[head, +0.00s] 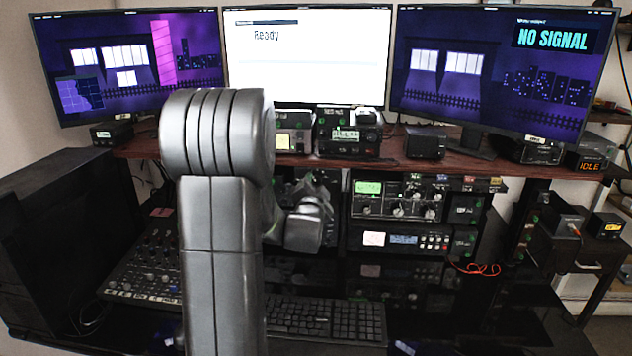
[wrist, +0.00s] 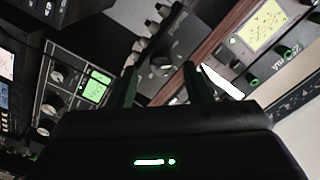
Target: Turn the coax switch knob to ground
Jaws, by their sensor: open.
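A black panel (wrist: 172,40) with a dark round knob (wrist: 161,65) shows in the wrist view, just beyond my fingertips. It looks like the coax switch, but its lettering is too small to read, and I cannot tell where the knob points. My gripper (wrist: 160,76) is open, one finger on each side of the knob's line of sight, with nothing between the fingers. I cannot tell any gap or contact between fingers and knob. In the head view my arm covers this part of the rack, and the knob cannot be made out.
A radio with a green display (head: 368,188) and several knobs sits right of my arm. The wooden shelf (head: 390,160) runs above the rack and carries small devices. A keyboard (head: 330,318) lies below, a mixer (head: 147,265) to the left.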

